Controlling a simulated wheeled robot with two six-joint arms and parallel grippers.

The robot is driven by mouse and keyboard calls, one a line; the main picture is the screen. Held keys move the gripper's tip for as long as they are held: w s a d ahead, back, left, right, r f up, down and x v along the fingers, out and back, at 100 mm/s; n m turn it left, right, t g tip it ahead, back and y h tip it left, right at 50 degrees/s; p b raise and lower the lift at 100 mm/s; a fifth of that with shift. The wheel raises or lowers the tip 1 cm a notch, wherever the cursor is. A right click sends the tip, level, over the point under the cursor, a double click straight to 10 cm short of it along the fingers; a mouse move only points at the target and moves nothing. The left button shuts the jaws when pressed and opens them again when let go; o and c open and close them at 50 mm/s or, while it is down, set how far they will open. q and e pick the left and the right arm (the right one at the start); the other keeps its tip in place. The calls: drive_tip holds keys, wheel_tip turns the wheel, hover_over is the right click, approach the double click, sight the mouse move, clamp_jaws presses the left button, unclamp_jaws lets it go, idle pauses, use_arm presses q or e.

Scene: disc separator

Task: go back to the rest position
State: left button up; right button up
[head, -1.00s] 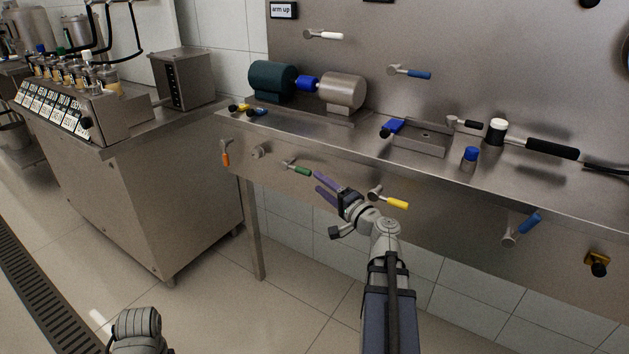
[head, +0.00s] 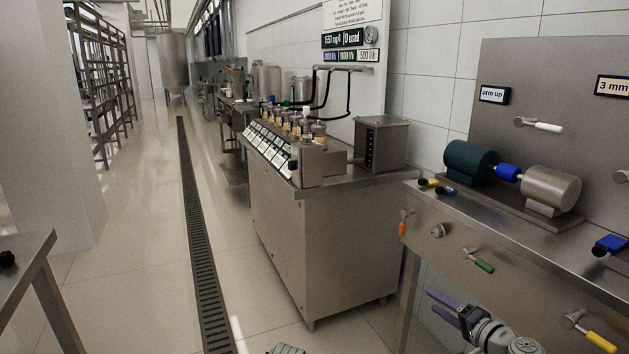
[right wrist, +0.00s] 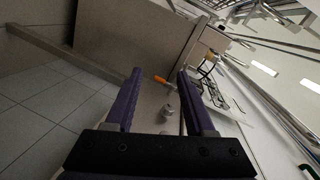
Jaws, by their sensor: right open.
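My right gripper (head: 434,302), with two purple fingers, is at the bottom right of the head view, in front of and below the green-handled lever (head: 478,260). It is open and empty.
The steel bench (head: 560,237) with a motor unit (head: 470,162) is at the right. A steel cabinet (head: 310,240) with bottles is at the centre. A table corner (head: 25,246) shows at the left. Open floor with a drain grate (head: 200,240) lies between.

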drive_tip(key=s+a+f+n+g, duration=0.2)
drive_tip(key=a+f+n+g, duration=0.15)
drive_tip(key=a, duration=0.35)
drive_tip(key=s+a+f+n+g+y, duration=0.1)
drive_tip(key=s+a+f+n+g, duration=0.2)
drive_tip(key=a, duration=0.4)
drive_tip(key=s+a+f+n+g, duration=0.1)
drive_tip(key=a+f+g, duration=0.2)
drive_tip(key=a+f, duration=0.25)
drive_tip(key=s+a+f+n+g+h, duration=0.3)
drive_tip(key=s+h, duration=0.1)
drive_tip(key=s, duration=0.2)
drive_tip(key=s+a+f+n+g+h, duration=0.2)
drive_tip(key=s+a+f+n+h, duration=0.15)
drive_tip(key=s, duration=0.25)
wheel_tip(320, 180, up, 36)
drive_tip(key=h+p, duration=0.1)
drive_tip(key=p, duration=3.4)
drive_tip(key=shift+m, duration=0.3)
drive_tip(key=shift+s+d, duration=0.1)
